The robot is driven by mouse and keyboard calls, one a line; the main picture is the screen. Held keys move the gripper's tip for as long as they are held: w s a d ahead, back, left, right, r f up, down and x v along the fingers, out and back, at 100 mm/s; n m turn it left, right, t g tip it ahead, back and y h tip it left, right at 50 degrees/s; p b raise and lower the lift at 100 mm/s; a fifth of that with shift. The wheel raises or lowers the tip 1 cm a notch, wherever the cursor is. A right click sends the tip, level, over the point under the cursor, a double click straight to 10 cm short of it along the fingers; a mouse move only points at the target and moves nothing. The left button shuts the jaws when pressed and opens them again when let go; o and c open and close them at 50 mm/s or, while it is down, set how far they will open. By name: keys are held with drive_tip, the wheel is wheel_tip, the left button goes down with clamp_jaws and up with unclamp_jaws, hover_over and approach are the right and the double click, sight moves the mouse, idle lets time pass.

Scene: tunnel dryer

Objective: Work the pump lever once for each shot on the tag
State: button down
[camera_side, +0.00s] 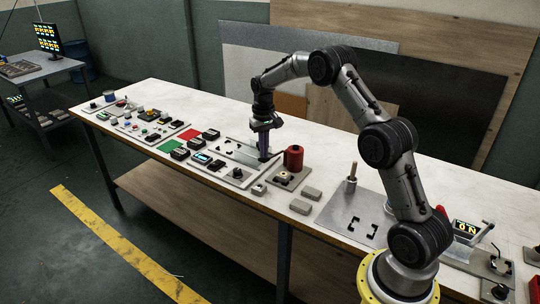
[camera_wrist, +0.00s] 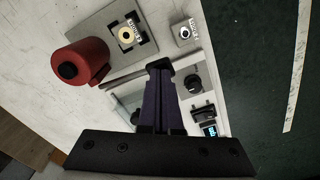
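My gripper (camera_side: 264,156) points straight down over the light panel beside the red cylinder. In the wrist view its dark fingers (camera_wrist: 160,70) lie together and look shut, with nothing clearly held between them. The red cylinder (camera_side: 294,158) with a dark top stands on a grey plate (camera_side: 283,186); the wrist view shows it (camera_wrist: 80,62) with a short red arm toward the fingers. I cannot tell which part is the pump lever, and no shot count is readable.
The panel carries a dark knob (camera_wrist: 194,84) and a small blue display (camera_side: 202,158). A small labelled block (camera_wrist: 184,33) and grey blocks (camera_side: 301,206) lie near the front edge.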

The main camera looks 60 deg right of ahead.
sight(264, 160)
drive_tip(key=shift+f, duration=2.05)
drive_tip(key=shift+r, duration=4)
wheel_tip(264, 160, up, 4)
drive_tip(key=shift+f, duration=3.05)
